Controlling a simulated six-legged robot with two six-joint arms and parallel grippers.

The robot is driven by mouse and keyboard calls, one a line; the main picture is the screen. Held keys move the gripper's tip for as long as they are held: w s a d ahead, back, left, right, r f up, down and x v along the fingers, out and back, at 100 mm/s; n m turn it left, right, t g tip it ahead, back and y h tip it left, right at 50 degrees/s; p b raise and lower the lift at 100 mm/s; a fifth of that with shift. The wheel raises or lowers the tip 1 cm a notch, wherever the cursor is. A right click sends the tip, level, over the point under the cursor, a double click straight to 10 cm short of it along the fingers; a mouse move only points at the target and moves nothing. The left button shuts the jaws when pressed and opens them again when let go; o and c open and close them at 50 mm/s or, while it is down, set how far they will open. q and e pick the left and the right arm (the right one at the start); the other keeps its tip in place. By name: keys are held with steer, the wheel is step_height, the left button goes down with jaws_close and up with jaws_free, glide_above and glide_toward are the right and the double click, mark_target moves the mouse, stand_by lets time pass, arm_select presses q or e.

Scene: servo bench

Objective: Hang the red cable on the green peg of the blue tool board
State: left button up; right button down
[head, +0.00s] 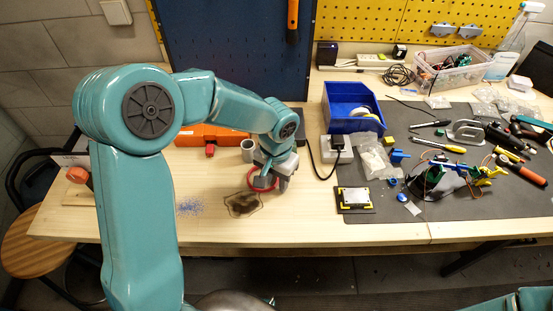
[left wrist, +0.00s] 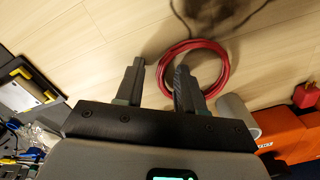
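The red cable (head: 251,182) is a coiled ring lying on the light wooden bench, partly hidden by my left gripper (head: 272,183). In the left wrist view the red cable (left wrist: 227,66) is a coil of a few turns. My left gripper (left wrist: 159,80) has its fingers apart there, with the coil's near-left side between them and one finger over the ring's inside. I cannot tell whether the fingers touch it. The blue tool board (head: 235,70) stands upright at the back. I see no green peg; my left arm covers part of the board. My right gripper is out of view.
An orange-handled tool (head: 292,18) hangs on the board. An orange tool (head: 212,136) and a grey cylinder (head: 248,150) lie behind the cable. A blue bin (head: 350,103) and a cluttered grey mat (head: 400,225) are to the right.

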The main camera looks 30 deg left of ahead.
arm_select(q)
step_height(320, 180, up, 16)
steer(key=shift+w, duration=0.35)
